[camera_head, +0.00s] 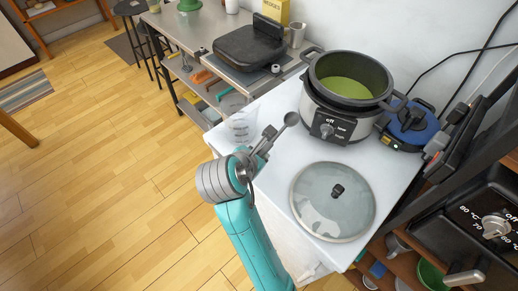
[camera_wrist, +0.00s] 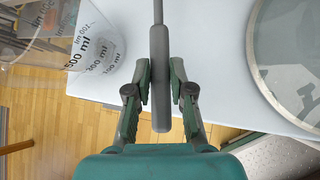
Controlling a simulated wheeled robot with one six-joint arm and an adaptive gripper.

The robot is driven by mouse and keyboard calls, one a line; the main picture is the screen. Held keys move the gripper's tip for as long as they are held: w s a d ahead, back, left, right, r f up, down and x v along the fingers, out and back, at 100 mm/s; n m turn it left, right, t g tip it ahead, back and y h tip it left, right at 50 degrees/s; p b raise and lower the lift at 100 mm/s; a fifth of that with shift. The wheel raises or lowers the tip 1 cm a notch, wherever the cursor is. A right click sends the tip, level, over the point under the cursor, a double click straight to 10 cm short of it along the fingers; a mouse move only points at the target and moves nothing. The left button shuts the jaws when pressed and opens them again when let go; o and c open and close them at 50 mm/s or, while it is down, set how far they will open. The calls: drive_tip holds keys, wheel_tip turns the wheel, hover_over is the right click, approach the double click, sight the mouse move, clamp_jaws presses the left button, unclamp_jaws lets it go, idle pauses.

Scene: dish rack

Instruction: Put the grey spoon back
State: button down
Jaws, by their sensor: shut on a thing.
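The grey spoon shows its round bowl (camera_head: 291,119) in the head view, raised over the white table and pointing toward the cooker. In the wrist view its grey handle (camera_wrist: 159,62) runs upright between my fingers, with the end reaching back toward the palm. My gripper (camera_head: 268,141) is shut on the handle; in the wrist view a fingertip of my gripper (camera_wrist: 160,85) lies on each side of it. The spoon's bowl is out of the wrist view.
A slow cooker (camera_head: 327,127) with green contents stands behind the spoon. A glass lid (camera_head: 333,205) lies at the right front. A clear measuring cup (camera_head: 241,126) stands close left of my gripper. A blue device (camera_head: 411,126) sits right of the cooker. The table's middle is clear.

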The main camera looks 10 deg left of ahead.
drive_tip(key=shift+f, duration=1.85)
drive_tip(key=c, duration=1.3)
unclamp_jaws()
drive_tip(key=shift+c, duration=0.2)
drive_tip(key=o, duration=0.6)
drive_tip(key=shift+c, duration=0.2)
drive_tip(key=shift+s+r, duration=0.1)
drive_tip(key=v, duration=1.1)
drive_tip(key=shift+s+r, duration=0.2)
drive_tip(key=shift+r, duration=0.05)
